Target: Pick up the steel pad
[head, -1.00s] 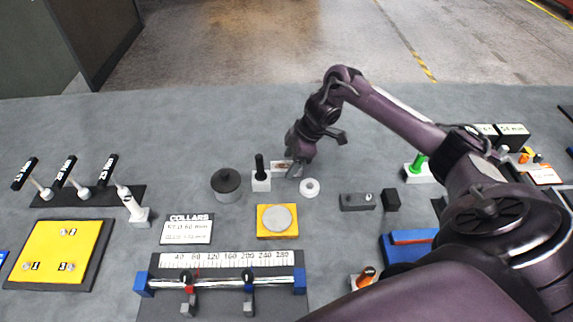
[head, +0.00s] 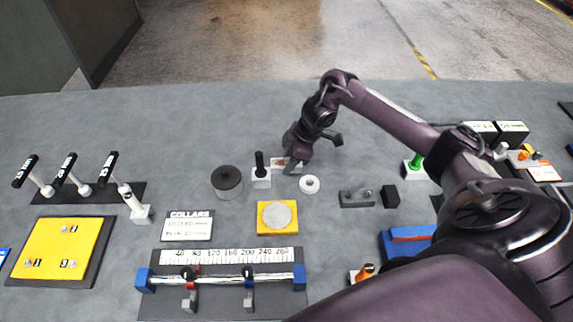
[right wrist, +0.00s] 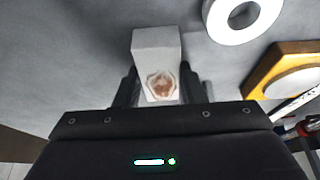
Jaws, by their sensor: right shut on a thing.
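The steel pad appears as a light grey block with a rusty brown patch (right wrist: 155,45), between my right gripper's fingers in the right wrist view. In the head view the pad (head: 281,163) shows as a small pale piece at the gripper's left side, partly hidden by it. My right gripper (head: 294,168) is low at the table, shut on the pad. In the right wrist view the fingers (right wrist: 158,92) lie along both sides of the pad. I cannot tell whether the pad is clear of the table. My left gripper is not in view.
A white ring (head: 309,184) lies just right of the gripper. A black-handled white block (head: 261,178) and a dark grey cylinder (head: 227,184) stand close on its left. A yellow block with a grey disc (head: 277,230) lies nearer. The table behind the gripper is clear.

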